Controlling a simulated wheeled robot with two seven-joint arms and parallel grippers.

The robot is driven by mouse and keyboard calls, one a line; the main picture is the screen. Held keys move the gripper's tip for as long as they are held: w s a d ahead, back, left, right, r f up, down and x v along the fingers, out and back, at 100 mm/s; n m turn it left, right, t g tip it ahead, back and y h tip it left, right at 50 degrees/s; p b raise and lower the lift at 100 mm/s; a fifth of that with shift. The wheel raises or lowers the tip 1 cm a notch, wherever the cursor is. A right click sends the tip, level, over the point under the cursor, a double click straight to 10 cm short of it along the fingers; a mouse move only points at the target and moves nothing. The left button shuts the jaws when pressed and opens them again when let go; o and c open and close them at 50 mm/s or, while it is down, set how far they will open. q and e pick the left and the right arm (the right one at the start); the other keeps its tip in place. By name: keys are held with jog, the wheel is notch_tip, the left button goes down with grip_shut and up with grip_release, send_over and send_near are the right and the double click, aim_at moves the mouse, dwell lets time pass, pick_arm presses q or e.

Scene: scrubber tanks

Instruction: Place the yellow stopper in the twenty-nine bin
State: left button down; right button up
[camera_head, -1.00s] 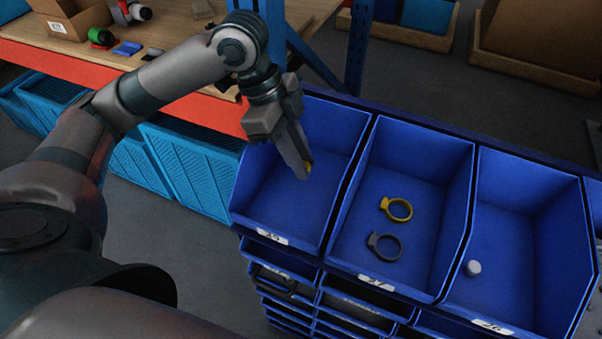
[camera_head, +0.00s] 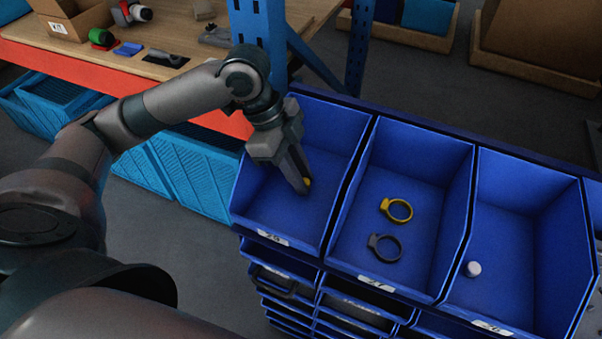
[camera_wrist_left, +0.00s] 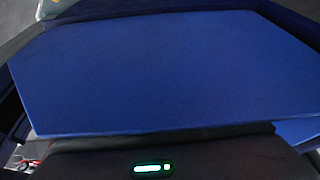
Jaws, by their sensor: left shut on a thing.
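My left gripper (camera_head: 304,188) reaches down into the leftmost blue bin (camera_head: 260,205), whose label (camera_head: 273,238) is small and seems to read 29. It is shut on the yellow stopper (camera_head: 308,181). I cannot tell whether the stopper touches the bin floor. In the left wrist view the blue inside of a bin (camera_wrist_left: 160,75) fills most of the picture, and the stopper is not visible. My right gripper is not in view.
The middle bin (camera_head: 420,165) holds a yellow ring clamp (camera_head: 398,209) and a dark one (camera_head: 385,246). The right bin (camera_head: 520,220) holds a white cap (camera_head: 473,268). A blue rack post (camera_head: 257,35) and wooden workbench (camera_head: 180,45) stand behind my left arm.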

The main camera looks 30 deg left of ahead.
pick_arm(q)
jog(key=shift+f, duration=0.1)
jog(key=c, duration=1.6)
grip_release()
